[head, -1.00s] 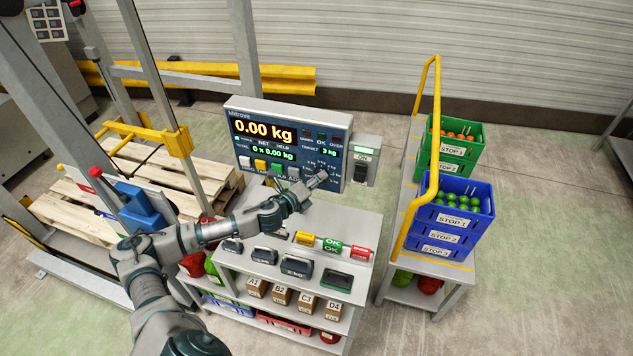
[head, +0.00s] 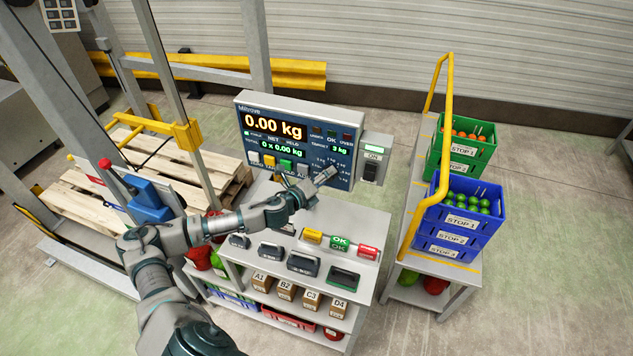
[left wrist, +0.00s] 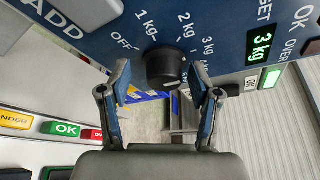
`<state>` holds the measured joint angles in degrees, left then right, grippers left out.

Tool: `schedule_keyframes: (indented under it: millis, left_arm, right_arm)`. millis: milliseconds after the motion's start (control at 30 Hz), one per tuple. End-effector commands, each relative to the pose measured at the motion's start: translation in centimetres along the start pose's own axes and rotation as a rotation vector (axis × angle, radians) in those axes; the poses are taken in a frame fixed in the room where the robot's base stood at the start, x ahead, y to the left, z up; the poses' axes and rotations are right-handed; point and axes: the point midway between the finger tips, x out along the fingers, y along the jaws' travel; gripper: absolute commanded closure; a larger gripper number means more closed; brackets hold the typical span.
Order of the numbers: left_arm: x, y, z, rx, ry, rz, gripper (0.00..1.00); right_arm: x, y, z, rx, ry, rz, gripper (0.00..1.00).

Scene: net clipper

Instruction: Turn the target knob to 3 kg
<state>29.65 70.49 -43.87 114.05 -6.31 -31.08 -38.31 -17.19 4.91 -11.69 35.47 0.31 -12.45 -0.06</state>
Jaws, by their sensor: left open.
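The target knob (left wrist: 163,66) is round and black on the blue panel. In the left wrist view it sits between the two blue-padded fingers of my left gripper (left wrist: 161,82), with a gap on each side. The labels OFF, 1 kg, 2 kg and 3 kg curve around it. I cannot tell for sure where its pointer aims. The target display (left wrist: 261,43) reads 3 kg. In the head view my left gripper (head: 304,180) is open in front of the lower right of the scale panel (head: 270,108) and hides the knob. My right gripper is not in view.
A switch box (head: 372,158) marked ON adjoins the panel's right side. Coloured buttons (head: 286,165) line the panel's lower edge. Below are UNDER, OK and OVER blocks (head: 340,243) on the cart. A second cart carries a blue crate (head: 450,226) and a green crate (head: 465,153).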

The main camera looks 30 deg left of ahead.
Motion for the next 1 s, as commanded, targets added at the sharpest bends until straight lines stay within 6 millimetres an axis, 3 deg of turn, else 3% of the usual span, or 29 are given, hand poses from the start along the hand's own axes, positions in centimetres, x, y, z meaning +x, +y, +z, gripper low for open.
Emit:
schedule_keyframes:
  millis: [500,700,1000]
  left_arm:
    - [-9.3,0.4,0.3,0.007,0.001,0.007,0.37]
    - [-10.8,0.4,0.3,0.001,0.0,0.003,0.37]
    - [-11.0,0.3,0.2,-0.002,0.001,0.001,0.37]
  right_arm:
    - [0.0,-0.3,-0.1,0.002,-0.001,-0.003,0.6]
    - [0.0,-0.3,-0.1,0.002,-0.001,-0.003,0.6]
    - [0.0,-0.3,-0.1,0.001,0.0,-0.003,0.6]
